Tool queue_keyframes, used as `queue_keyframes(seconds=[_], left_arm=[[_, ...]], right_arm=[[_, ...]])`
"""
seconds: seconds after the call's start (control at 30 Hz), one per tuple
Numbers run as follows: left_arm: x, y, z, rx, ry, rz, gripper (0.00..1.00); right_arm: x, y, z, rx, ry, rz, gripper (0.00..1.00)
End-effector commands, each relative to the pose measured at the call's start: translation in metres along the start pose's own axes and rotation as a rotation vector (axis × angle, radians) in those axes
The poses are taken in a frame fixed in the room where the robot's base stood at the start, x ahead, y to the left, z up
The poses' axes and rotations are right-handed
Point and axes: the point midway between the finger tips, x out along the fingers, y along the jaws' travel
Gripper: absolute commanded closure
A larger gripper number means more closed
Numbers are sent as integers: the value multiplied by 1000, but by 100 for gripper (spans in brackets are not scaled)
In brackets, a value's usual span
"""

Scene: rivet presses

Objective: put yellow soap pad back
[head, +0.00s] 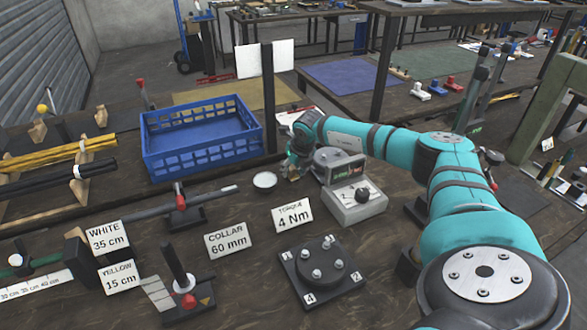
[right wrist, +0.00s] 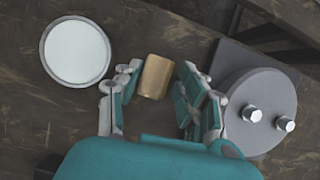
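The yellow soap pad (right wrist: 155,77) is a small tan-yellow block between the fingertips of my right gripper (right wrist: 157,80) in the right wrist view. The fingers sit close against it on both sides and look shut on it. The pad is slightly tilted. A round white dish (right wrist: 75,52) lies to the left of the gripper, apart from it. In the head view, my right gripper (head: 297,166) is low over the table, just right of and behind the dish (head: 264,181). My left gripper is not in view.
A blue crate (head: 200,150) is behind left. Label cards, including the 4 Nm card (head: 293,216), stand in front.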

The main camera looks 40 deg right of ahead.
Motion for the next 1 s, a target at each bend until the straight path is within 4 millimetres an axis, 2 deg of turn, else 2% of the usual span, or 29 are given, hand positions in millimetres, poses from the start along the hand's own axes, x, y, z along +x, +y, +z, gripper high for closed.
queue_keyframes(seconds=[0.07, 0.3, 0.47, 0.8, 1.0], left_arm=[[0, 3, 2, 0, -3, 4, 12], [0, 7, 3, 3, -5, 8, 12], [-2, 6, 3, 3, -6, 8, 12], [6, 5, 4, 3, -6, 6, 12], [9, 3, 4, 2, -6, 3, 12]], right_arm=[[0, 0, 0, 0, 1, 0, 49], [-1, 0, 0, 0, 0, 0, 49], [-10, -1, 2, 0, -1, 0, 49], [-79, 0, 1, -1, -3, 0, 49], [-111, 0, 2, 1, -2, 0, 49]])
